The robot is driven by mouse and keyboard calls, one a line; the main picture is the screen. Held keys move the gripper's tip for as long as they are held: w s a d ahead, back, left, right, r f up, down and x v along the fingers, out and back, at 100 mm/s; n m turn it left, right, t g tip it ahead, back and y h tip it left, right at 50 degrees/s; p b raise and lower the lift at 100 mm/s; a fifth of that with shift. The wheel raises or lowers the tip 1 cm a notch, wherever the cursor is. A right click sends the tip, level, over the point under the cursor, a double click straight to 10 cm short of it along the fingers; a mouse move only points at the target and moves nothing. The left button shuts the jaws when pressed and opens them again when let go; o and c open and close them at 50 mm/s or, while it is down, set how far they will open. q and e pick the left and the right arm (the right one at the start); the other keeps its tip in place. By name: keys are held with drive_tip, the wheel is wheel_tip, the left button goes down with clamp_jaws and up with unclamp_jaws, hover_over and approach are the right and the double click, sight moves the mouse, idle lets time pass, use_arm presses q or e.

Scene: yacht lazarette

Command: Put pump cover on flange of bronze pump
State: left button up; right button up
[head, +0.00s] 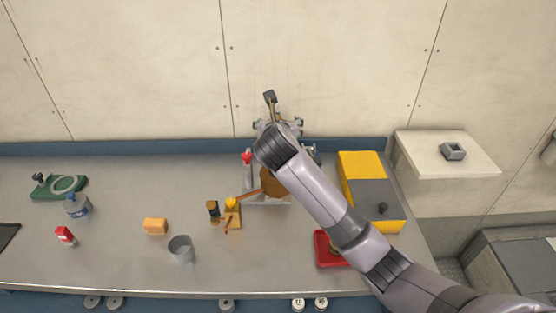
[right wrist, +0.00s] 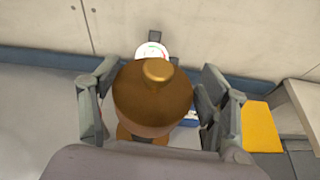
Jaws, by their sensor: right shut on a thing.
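In the right wrist view, the pump cover (right wrist: 150,100), a round bronze dome with a small knob, sits between the two fingers of my right gripper (right wrist: 158,105), which is shut on it. A bit of bronze (right wrist: 140,138), which looks like part of the pump, shows below the cover. In the head view, the bronze pump (head: 272,184) stands on the bench, partly hidden by my right arm. The cover and flange cannot be told apart there, and I cannot tell whether they touch. My left gripper is not in view.
A yellow and grey box (head: 362,172) stands right of the pump, with a red tray (head: 325,250) in front. A yellow-knobbed block (head: 232,215), metal cup (head: 181,248) and orange block (head: 155,226) lie left. A gauge (right wrist: 152,50) stands behind the cover.

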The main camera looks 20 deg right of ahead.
drive_tip(key=f, duration=1.1)
drive_tip(key=shift+w+d+f, duration=0.1)
drive_tip(key=shift+w+f, duration=0.1)
drive_tip(key=shift+f, duration=0.5)
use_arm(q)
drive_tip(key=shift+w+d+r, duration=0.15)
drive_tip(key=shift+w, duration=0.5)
use_arm(e)
drive_tip(key=shift+f, duration=0.1)
drive_tip(key=o, duration=1.4)
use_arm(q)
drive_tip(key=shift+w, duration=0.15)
use_arm(e)
drive_tip(key=o, duration=0.4)
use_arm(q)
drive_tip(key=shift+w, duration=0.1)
